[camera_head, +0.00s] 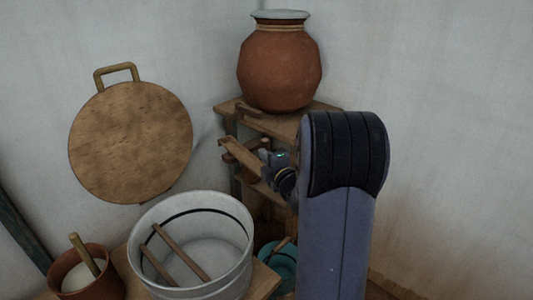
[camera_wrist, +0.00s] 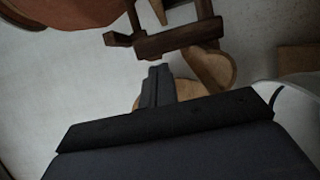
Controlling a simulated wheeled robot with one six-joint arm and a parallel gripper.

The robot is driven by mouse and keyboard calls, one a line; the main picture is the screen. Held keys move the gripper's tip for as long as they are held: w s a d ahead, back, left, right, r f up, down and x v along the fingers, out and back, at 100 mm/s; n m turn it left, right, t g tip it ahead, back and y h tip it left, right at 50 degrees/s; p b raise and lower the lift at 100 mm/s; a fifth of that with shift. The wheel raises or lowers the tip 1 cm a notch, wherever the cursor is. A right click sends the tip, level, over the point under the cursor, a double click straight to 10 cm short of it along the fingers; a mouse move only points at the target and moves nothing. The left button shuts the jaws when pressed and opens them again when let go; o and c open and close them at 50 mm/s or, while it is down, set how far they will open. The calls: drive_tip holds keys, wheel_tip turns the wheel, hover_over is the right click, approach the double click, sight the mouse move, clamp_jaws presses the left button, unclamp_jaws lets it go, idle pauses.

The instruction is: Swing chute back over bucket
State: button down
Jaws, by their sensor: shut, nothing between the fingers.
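The chute (camera_head: 243,154), a short wooden trough, sticks out to the left from the stand in the head view, below the clay pot. A teal bucket (camera_head: 277,257) stands low at the stand's foot, partly hidden by a white tub and my arm; a stick leans in it. The chute's outer end points up-left, not above the teal bucket. My gripper (camera_head: 268,157) is by the chute's right side; whether they touch is unclear. In the wrist view my gripper (camera_wrist: 158,75) is shut and empty, just below a dark wooden frame (camera_wrist: 180,42).
A clay pot (camera_head: 280,65) stands on the wooden stand (camera_head: 275,124). A white tub (camera_head: 240,262) with two sticks across it and a brown pot (camera_head: 98,288) stand at front left. A round wooden board (camera_head: 130,140) is against the wall. The right side is clear wall.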

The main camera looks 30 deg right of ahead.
drive_tip(key=shift+w+d, duration=0.35)
drive_tip(key=w+d+b, duration=0.2)
drive_tip(key=d+b, duration=0.1)
drive_tip(key=d, duration=0.2)
drive_tip(key=shift+w+d+b, duration=0.25)
drive_tip(key=shift+d+b, duration=0.05)
drive_tip(key=shift+d, duration=0.1)
